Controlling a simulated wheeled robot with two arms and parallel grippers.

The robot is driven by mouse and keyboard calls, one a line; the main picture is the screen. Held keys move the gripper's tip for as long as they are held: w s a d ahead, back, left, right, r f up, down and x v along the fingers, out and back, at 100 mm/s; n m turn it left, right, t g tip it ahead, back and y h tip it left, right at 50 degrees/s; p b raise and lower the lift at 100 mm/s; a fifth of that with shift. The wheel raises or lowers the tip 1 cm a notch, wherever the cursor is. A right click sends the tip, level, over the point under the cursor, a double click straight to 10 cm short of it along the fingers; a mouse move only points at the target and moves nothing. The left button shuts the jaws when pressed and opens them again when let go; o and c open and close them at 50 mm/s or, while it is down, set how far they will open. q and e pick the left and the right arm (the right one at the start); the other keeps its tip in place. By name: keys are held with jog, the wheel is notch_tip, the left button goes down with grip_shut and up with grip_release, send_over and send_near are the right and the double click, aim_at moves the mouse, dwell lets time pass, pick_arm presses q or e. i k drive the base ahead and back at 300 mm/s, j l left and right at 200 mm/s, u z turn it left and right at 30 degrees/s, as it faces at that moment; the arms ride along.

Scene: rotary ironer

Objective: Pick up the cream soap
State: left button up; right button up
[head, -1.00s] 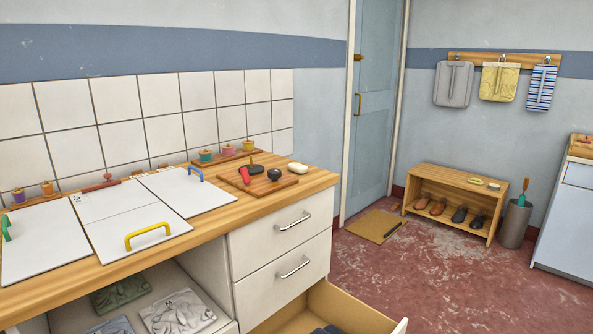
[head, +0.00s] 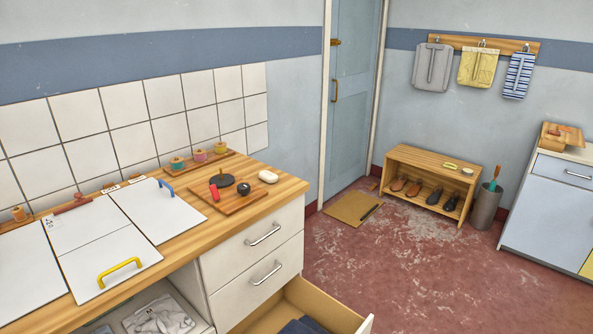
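A cream soap (head: 268,176), a small pale rounded bar, lies on the wooden counter (head: 287,189) near its right end. It sits at the back right corner of a wooden board (head: 240,203), and I cannot tell whether it touches the board. Neither of my grippers is in the head view.
The board holds a red-handled item (head: 214,192), a dark disc with a post (head: 222,180) and a black knob (head: 243,187). An open drawer (head: 325,318) juts out below the counter. A shoe bench (head: 433,171) stands by the far wall.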

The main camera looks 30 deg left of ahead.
aim_at(269, 177)
jog(key=i+l+z, duration=0.2)
jog(key=i+z, duration=0.15)
jog(key=i, duration=0.2)
jog(key=i+z, duration=0.3)
jog(key=i, duration=0.2)
jog(key=i+z, duration=0.35)
jog(key=i, duration=0.2)
jog(key=i+u, duration=0.15)
jog(key=i, duration=0.35)
jog(key=i+l+u, duration=0.15)
jog(key=i, duration=0.3)
jog(key=i+u, duration=0.25)
jog(key=u, duration=0.25)
jog(key=i+l+u, duration=0.1)
jog(key=u, duration=0.4)
jog(key=i+l+u, duration=0.2)
jog(key=u, duration=0.3)
jog(key=i, duration=0.1)
